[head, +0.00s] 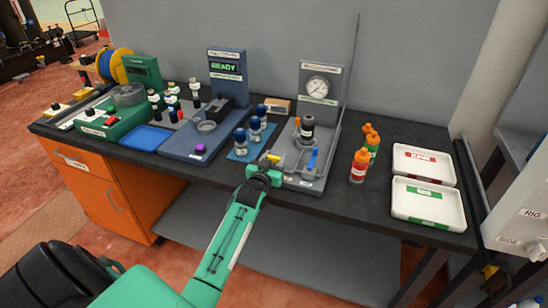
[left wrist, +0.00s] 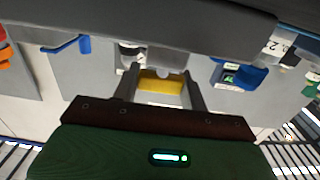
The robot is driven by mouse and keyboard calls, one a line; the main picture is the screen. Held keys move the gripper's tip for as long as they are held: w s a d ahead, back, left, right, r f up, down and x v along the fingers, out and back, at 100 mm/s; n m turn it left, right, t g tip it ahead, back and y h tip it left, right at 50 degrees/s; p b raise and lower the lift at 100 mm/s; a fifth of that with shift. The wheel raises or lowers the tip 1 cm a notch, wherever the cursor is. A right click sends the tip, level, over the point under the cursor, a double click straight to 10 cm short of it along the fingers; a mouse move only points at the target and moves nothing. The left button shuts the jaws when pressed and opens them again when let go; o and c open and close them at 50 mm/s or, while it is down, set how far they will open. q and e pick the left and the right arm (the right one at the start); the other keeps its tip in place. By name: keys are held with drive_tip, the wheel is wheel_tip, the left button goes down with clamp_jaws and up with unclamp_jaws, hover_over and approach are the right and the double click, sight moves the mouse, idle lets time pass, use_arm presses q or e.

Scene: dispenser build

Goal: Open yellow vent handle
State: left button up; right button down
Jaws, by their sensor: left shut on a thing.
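The yellow vent handle (head: 274,158) is at the front left of the grey gauge station (head: 312,183) in the head view. My left gripper (head: 267,164) reaches it from the front and is shut on it. In the left wrist view the yellow handle (left wrist: 160,88) lies between the two fingers of my left gripper (left wrist: 162,95). The fingers partly hide the handle in the head view. My right gripper is not in view.
A blue handle (head: 313,160) stands just right of the yellow one, and a dark-capped bottle (head: 306,130) behind. Blue-capped bottles (head: 240,141) stand on a blue mat to the left. Orange-capped bottles (head: 360,165) and white trays (head: 428,203) are right.

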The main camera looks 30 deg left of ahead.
use_arm(q)
drive_tip(key=shift+r+n+y, duration=0.15)
drive_tip(key=shift+n+y, duration=0.15)
drive_tip(key=o, duration=0.8)
drive_tip(key=shift+o, duration=0.9)
